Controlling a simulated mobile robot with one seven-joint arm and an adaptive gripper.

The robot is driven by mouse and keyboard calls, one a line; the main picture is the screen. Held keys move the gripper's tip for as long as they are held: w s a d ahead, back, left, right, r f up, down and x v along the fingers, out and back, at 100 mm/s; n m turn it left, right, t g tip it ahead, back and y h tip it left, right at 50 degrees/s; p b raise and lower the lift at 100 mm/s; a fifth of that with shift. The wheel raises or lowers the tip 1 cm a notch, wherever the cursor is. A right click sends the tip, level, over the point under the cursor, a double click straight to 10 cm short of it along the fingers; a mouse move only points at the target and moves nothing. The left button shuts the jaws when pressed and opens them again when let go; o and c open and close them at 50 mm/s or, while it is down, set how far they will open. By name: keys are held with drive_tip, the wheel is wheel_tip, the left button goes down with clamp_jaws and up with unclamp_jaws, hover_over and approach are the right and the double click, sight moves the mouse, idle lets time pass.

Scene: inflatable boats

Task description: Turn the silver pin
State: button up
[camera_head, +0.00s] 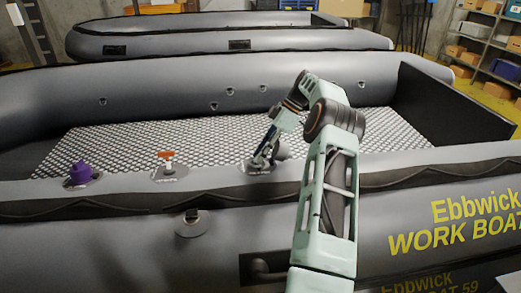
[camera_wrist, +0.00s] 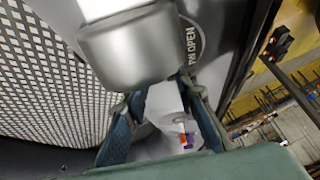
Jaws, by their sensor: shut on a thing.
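The silver pin (camera_wrist: 130,50) shows large and close in the wrist view, a smooth metal block with rounded edges. Beside it is a round dark label (camera_wrist: 188,42) with the words "PIN OPEN". My gripper (camera_wrist: 166,98) has its two blue-lined fingers closed in just below the block, on the pin. In the head view my gripper (camera_head: 260,160) is down at the top of the near boat's side tube, at a round base plate (camera_head: 258,170). The arm and fingers hide much of the pin there.
Along the same grey tube (camera_head: 120,190), to the left, stand an orange T-handle (camera_head: 166,157) and a purple knob (camera_head: 80,172). The boat's patterned floor (camera_head: 120,145) is clear. A second boat (camera_head: 180,42) lies behind. Shelves with boxes (camera_head: 490,45) stand at the right.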

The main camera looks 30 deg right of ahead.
idle(0.5)
drive_tip(key=o, duration=1.2)
drive_tip(key=shift+c, duration=0.2)
wheel_tip(320, 180, up, 10)
